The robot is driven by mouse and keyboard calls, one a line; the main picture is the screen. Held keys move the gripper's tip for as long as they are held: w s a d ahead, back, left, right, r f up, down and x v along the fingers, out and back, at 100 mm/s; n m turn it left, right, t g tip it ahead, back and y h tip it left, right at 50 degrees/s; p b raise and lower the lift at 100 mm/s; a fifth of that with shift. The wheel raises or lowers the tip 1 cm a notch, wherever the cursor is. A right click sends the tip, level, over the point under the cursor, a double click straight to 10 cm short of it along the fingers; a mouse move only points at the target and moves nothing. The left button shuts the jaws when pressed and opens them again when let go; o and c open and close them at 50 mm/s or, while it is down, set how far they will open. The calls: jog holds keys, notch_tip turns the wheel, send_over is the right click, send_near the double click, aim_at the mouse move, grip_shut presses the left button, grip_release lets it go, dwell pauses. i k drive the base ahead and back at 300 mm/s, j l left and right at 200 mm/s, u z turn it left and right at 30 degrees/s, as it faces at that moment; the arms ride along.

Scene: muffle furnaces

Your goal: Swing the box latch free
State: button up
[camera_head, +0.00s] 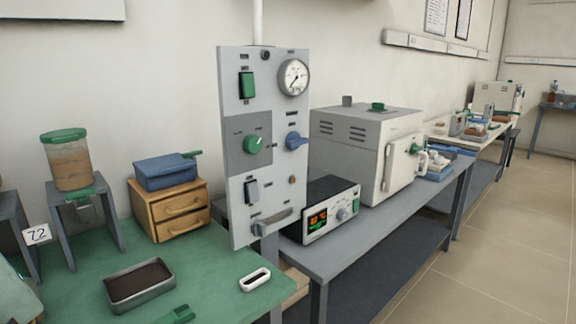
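A white box-shaped furnace (368,150) stands on the grey bench, right of the control panel. Its door (400,162) faces right and looks closed. A green and white latch handle (416,152) sits at the door's front. A blue lidded box (166,172) with a green tab (191,154) at its right top rests on a small wooden drawer unit. I cannot tell for certain which of these carries the box latch. My gripper is not in view.
A grey control panel (248,215) with a gauge and switches stands upright between the benches. A controller with a lit display (318,220) sits before the furnace. The floor at right (490,235) is clear.

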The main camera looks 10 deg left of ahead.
aim_at(190, 154)
jog(key=i+l+u, duration=0.25)
jog(key=u, duration=0.15)
jog(key=i+l+u, duration=0.55)
jog(key=l+u, duration=0.3)
jog(key=k+j+u, duration=0.25)
jog(key=i+j, duration=0.1)
